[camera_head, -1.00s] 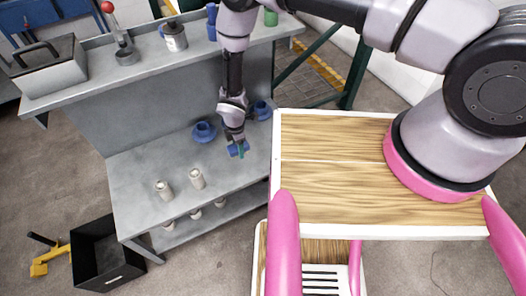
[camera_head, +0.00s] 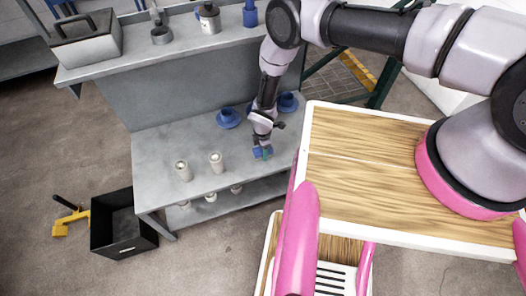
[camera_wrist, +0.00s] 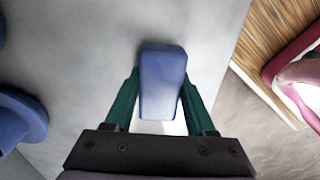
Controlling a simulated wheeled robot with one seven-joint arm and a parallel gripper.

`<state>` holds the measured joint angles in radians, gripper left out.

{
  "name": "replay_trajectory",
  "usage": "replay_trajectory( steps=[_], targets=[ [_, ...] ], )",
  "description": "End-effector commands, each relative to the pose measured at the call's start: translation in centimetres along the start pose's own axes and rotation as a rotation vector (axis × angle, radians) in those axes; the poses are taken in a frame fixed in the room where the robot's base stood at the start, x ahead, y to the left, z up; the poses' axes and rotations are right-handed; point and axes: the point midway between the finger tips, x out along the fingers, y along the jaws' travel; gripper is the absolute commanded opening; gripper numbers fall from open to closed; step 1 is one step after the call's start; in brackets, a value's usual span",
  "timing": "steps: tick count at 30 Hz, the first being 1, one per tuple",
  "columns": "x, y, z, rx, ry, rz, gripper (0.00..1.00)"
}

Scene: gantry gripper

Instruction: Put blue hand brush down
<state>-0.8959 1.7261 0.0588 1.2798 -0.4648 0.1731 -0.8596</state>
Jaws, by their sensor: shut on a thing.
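The blue hand brush (camera_wrist: 162,85) is between the green fingers of my gripper (camera_wrist: 158,100) in the wrist view. The fingers touch it on both sides, and its far end points away from the gripper. In the head view my gripper (camera_head: 262,153) is low over the grey workbench (camera_head: 180,140), near its right edge. The blue brush (camera_head: 258,153) shows there only as a small patch. I cannot tell whether it touches the bench surface.
My wooden deck is close on the right. A black crate (camera_head: 122,225) and a yellow tool (camera_head: 68,222) are on the floor. The bench's middle is clear.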

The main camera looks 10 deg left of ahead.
Motion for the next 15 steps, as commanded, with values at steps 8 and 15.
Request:
replay_trajectory(
  steps=[8, 15],
  targets=[
    [0.8, 0.0, 0.0, 0.0, 0.001, 0.002, 0.0],
    [1.4, 0.1, 0.0, 0.002, 0.003, 0.004, 0.0]
  ],
)
